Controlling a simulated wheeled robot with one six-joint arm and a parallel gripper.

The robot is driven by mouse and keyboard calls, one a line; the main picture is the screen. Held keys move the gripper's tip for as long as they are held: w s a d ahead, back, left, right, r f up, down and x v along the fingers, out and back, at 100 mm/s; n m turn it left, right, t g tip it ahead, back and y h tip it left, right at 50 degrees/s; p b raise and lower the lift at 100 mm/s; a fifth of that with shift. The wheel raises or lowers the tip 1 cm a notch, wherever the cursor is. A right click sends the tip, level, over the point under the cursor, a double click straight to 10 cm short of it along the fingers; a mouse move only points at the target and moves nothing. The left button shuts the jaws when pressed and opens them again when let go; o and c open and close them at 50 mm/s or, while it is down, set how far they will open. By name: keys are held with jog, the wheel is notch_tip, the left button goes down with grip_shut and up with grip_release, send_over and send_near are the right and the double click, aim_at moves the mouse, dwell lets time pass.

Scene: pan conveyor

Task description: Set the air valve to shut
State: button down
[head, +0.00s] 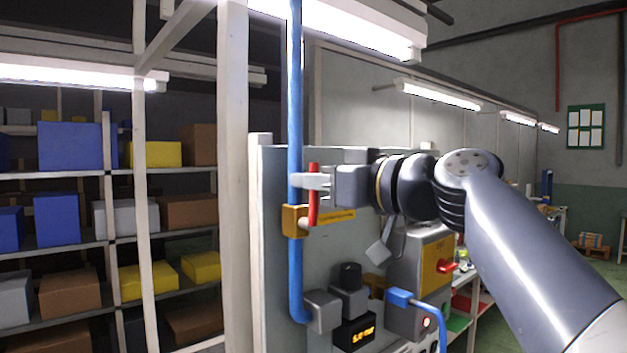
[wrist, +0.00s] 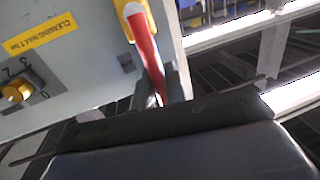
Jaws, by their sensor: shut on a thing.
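The air valve (head: 293,220) is a brass-yellow block on an upright blue pipe (head: 295,110). Its red lever (head: 313,207) stands upright, in line with the pipe. My gripper (head: 311,181) is shut on the upper part of the lever, coming from the right. In the wrist view the red lever (wrist: 144,50) runs down between the fingers (wrist: 160,93) of my gripper, and its lower tip is partly hidden by them. A piece of the yellow valve body (wrist: 121,12) shows at the top edge there.
A grey panel (head: 277,255) stands close behind the lever, with a yellow label (wrist: 52,38) and a yellow-knobbed dial (wrist: 17,92). A grey box with a red knob (head: 447,266) is at right. Shelves with boxes stand at left.

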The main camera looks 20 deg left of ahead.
jog(key=shift+w, duration=0.1)
jog(key=w+d+f+m+t+b, duration=0.1)
jog(key=w+f+m+t+b, duration=0.1)
jog(key=m, duration=0.8)
jog(key=w+d+f+m+t+b, duration=0.2)
jog(key=w+f+m+b, duration=0.1)
jog(key=m, duration=0.7)
jog(key=shift+w+f+y+b, duration=0.3)
jog(key=shift+f+b, duration=0.25)
jog(key=shift+f, duration=0.35)
jog(key=c, duration=1.5)
grip_release()
jog(key=shift+c, duration=0.2)
jog(key=b+v, duration=0.4)
jog(key=v, duration=0.7)
jog(key=shift+a, duration=0.15)
